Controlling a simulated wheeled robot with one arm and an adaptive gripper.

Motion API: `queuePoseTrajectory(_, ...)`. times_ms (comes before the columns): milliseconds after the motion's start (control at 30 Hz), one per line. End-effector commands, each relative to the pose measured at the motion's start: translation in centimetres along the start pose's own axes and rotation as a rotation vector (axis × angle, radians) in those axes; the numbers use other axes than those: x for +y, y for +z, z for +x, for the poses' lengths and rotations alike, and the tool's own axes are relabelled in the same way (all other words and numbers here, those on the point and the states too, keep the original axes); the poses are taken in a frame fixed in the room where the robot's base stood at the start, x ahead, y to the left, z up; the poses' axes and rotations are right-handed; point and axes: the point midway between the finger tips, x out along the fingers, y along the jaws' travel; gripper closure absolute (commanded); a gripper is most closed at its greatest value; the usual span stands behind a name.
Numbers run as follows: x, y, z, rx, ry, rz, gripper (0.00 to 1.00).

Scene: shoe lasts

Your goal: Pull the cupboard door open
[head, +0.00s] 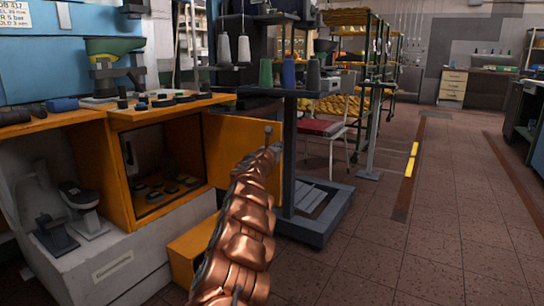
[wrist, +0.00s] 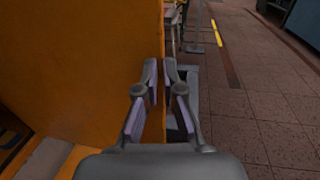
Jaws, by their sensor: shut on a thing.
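The cupboard (head: 118,190) is an orange box under a worktop at the left of the head view. Its orange door (head: 228,145) stands swung well out to the right, and the front opening shows. Several small dark pieces lie inside. In the wrist view the door (wrist: 80,70) fills the left side, its edge running between my fingers. My gripper (wrist: 161,72) is shut on the door's edge, one finger on each side. In the head view my copper-coloured arm reaches to the door's outer edge and partly hides the door; the fingers are hard to make out there.
A grey stand (head: 288,150) with thread cones stands just behind the door, its base (head: 315,212) on the floor. An orange block (head: 195,250) lies below the door. A chair (head: 330,125) and yellow racks stand farther back. The tiled floor (head: 430,225) at the right is clear.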

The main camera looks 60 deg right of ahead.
Motion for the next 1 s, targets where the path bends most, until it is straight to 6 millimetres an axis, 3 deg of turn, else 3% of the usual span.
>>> queuePoseTrajectory(1000,-0.2,-0.3,-5.6,0.007,-0.001,0.001,1.0)
